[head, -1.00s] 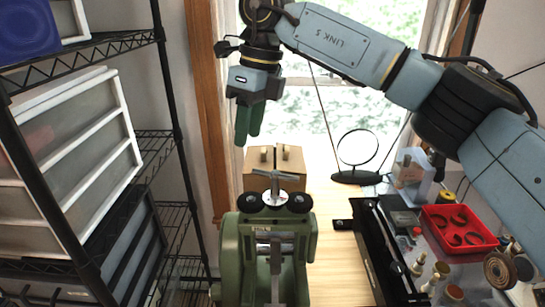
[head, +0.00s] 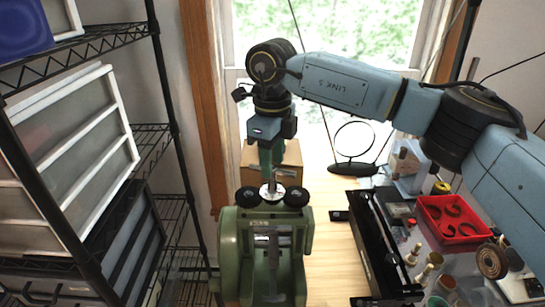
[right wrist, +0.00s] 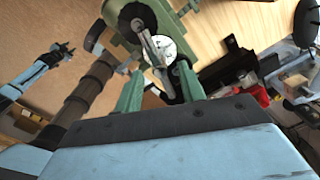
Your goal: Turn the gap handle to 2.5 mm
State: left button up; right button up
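The gap handle (right wrist: 154,45) is a grey metal bar above a white round dial (right wrist: 163,52) on top of the green rolling mill (head: 228,245). In the right wrist view the bar points between the fingers of my right gripper (right wrist: 158,85). The fingers are open, one on each side of the bar's near end, and I see no clear contact. In the head view my right gripper (head: 270,165) points down just over the dial and hides much of the handle. The dial reading is too small to tell. My left gripper (right wrist: 62,50) shows small at the left of the right wrist view.
Two black round knobs (head: 249,196) flank the dial. A cardboard box (head: 290,163) stands behind the mill. A black wire shelf (head: 160,70) is at the left. A red tray (head: 450,232) and small tools lie at the right. Wooden bench surface (head: 330,275) is clear beside the mill.

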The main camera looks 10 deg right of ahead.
jog(key=shift+f, duration=0.4)
jog(key=shift+c, duration=0.4)
grip_shut()
